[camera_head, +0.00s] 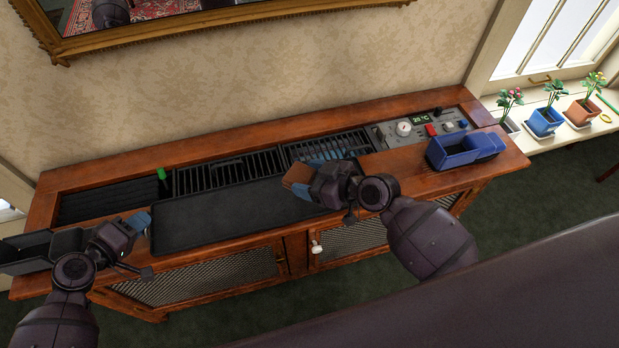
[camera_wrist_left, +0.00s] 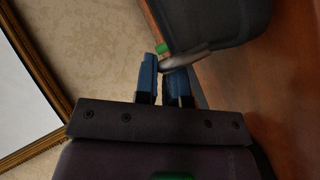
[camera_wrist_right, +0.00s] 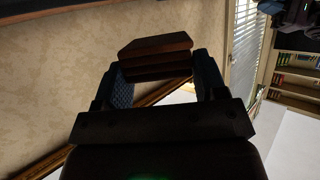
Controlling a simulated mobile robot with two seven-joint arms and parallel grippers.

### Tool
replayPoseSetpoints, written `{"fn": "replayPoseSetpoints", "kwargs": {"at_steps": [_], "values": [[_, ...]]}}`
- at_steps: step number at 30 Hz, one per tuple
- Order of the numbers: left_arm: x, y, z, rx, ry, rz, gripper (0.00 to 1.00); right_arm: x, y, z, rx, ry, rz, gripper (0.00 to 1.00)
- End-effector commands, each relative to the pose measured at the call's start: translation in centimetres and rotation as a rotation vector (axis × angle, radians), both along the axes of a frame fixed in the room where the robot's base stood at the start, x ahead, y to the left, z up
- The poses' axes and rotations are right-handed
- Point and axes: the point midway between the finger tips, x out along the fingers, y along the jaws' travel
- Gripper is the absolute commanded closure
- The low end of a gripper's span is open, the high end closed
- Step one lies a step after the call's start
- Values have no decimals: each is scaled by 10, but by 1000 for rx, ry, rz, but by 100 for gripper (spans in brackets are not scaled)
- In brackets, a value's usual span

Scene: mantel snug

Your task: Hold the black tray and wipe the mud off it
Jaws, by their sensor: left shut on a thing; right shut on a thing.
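The black tray (camera_head: 235,212) lies flat on the front of the wooden cabinet top. No mud can be made out on it. My left gripper (camera_head: 142,220) is at the tray's left end; in the left wrist view its blue fingers (camera_wrist_left: 168,68) are shut on a grey handle-like part (camera_wrist_left: 188,60) beside the dark tray (camera_wrist_left: 225,22). My right gripper (camera_head: 308,182) is shut on a brown block (camera_head: 297,178) above the tray's right end. The block (camera_wrist_right: 155,55) also shows between the fingers in the right wrist view; its underside is hidden in the head view.
Black slatted grates (camera_head: 228,172) lie behind the tray. A black box (camera_head: 50,250) stands at the far left. Potted plants (camera_head: 545,120) line the windowsill.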

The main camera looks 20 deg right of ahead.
Motion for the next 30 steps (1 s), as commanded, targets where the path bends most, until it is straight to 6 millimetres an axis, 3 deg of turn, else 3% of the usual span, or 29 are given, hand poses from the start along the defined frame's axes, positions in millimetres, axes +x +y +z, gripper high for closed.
{"fn": "replayPoseSetpoints", "kwargs": {"at_steps": [15, 30], "values": [[0, 0, 1, 0, -2, 0, 100, 0, 0, 29, -1, -2, 1, 58], [0, 0, 1, 0, -2, 0, 100, 0, 0, 30, 1, -1, 0, 58]]}}
